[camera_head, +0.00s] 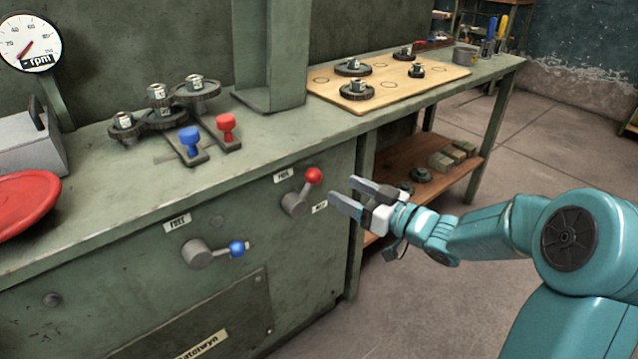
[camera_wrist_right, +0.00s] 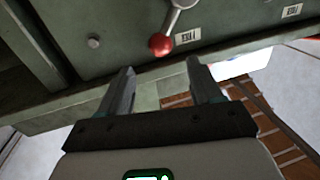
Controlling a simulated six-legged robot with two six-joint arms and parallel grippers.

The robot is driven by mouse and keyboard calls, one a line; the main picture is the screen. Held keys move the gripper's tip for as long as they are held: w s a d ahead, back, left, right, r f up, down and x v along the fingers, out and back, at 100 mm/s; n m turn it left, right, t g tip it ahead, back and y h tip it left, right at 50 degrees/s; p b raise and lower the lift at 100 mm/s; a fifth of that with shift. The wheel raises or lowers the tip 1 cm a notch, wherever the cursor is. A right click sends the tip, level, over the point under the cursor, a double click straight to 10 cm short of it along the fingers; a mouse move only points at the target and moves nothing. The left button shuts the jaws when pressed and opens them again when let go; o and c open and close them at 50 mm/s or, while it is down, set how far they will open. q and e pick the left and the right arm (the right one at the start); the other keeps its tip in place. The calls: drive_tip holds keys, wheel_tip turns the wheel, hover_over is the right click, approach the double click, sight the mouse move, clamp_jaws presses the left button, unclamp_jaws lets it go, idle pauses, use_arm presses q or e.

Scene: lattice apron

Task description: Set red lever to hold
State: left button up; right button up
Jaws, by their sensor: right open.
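The red lever (camera_head: 302,188) is on the green cabinet front, its grey arm angled up and right to a red ball. One small label (camera_head: 283,175) is above left of its hub and another (camera_head: 319,207) is below right; I cannot read them surely. The ball is above the line between them. My right gripper (camera_head: 342,188) is open and empty, just right of the lever, its fingers pointing at the cabinet. In the right wrist view the red ball (camera_wrist_right: 160,44) appears just beyond the gap between the open fingertips (camera_wrist_right: 159,66), apart from them. My left gripper is not in view.
A blue-balled lever (camera_head: 220,251) is lower left on the same panel. Above, the bench top (camera_head: 285,135) carries gears, blue and red knobs and a wooden board (camera_head: 390,82). Its edge overhangs the panel. Open floor (camera_head: 430,290) is below my right arm.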

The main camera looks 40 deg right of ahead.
sight(320, 178)
drive_tip(key=b+x, duration=0.1)
drive_tip(key=x, duration=0.7)
drive_tip(key=shift+w, duration=0.1)
clamp_jaws()
